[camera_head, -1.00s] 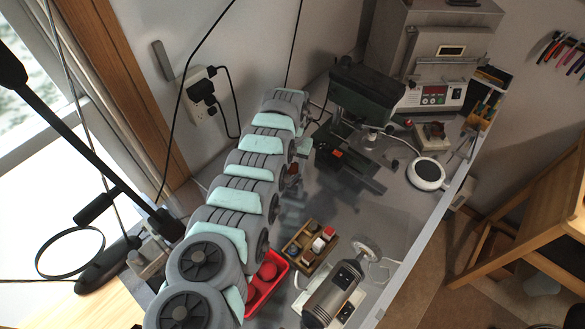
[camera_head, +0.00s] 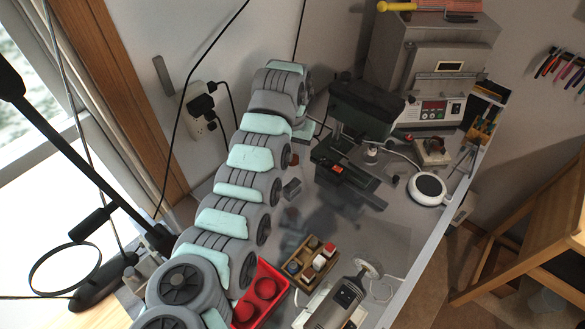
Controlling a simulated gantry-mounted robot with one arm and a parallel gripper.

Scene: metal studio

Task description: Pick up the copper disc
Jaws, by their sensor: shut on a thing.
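My arm, a chain of grey segments with teal pads, runs from the lower left up to the drill press and bends over at its far end. My gripper does not show; the far end of the arm is hidden behind its own segments. I cannot make out a copper disc for certain. A small reddish-brown thing (camera_head: 294,159) shows just right of the arm, too small to identify. A small grey block (camera_head: 291,188) lies on the bench below it.
A dark green drill press (camera_head: 362,108) stands beside the arm's far end. A wooden box of small pieces (camera_head: 312,262), a red tray (camera_head: 272,271) and a grey motor (camera_head: 340,300) are near. A white round pad (camera_head: 428,187) lies right. The middle bench is fairly clear.

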